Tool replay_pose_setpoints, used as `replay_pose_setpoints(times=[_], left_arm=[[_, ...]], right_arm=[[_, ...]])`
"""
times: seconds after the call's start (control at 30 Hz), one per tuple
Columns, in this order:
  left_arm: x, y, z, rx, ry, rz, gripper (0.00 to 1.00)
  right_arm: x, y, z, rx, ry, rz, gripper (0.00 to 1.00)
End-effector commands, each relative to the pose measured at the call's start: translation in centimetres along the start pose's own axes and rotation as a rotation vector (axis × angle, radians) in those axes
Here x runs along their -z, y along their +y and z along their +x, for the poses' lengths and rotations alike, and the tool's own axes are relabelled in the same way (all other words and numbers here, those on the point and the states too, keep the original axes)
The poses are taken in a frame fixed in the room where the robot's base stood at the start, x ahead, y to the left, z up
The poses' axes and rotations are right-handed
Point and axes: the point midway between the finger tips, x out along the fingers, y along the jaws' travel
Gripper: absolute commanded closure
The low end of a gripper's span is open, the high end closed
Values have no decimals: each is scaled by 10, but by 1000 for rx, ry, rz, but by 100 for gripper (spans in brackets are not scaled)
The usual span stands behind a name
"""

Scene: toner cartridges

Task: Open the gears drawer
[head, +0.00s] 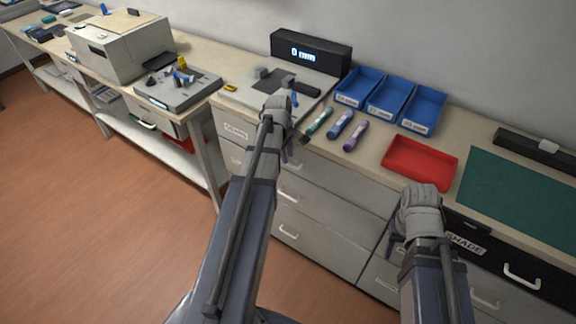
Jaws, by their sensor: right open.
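A pale grey drawer cabinet stands under the bench in the middle of the head view. Its top drawer (226,121) has a white label (235,131) that is too small to read surely but may say gears; this drawer looks shut. My left arm covers part of the drawer fronts, including any handle on the top one.
Lower drawers have light handles (288,232). A black drawer labelled SHADE (497,266) is at the right. The bench holds blue bins (424,106), a red tray (419,163), a green mat (523,197), several cartridges (340,124) and a scale (311,60). The floor at left is clear.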

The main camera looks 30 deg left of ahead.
Motion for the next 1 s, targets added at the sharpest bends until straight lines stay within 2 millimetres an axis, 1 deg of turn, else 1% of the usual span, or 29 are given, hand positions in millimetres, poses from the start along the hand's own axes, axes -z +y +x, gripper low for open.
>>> replay_pose_setpoints(times=[0.03,0.2,0.3,0.57,0.8,0.83,1.0], left_arm=[[0,-1,14,0,0,0,73],[0,0,31,0,0,0,73],[0,0,34,0,0,0,73],[0,0,33,0,0,1,73],[0,0,33,0,0,1,99],[0,0,33,0,0,1,100],[0,0,33,0,0,1,100]], right_arm=[[1,-1,14,0,0,0,50],[2,-3,30,0,0,0,50],[2,-3,33,0,0,0,50],[2,-3,32,0,0,0,50],[2,-3,32,0,0,0,50],[2,-3,32,0,0,0,50],[2,-3,32,0,0,0,50]])
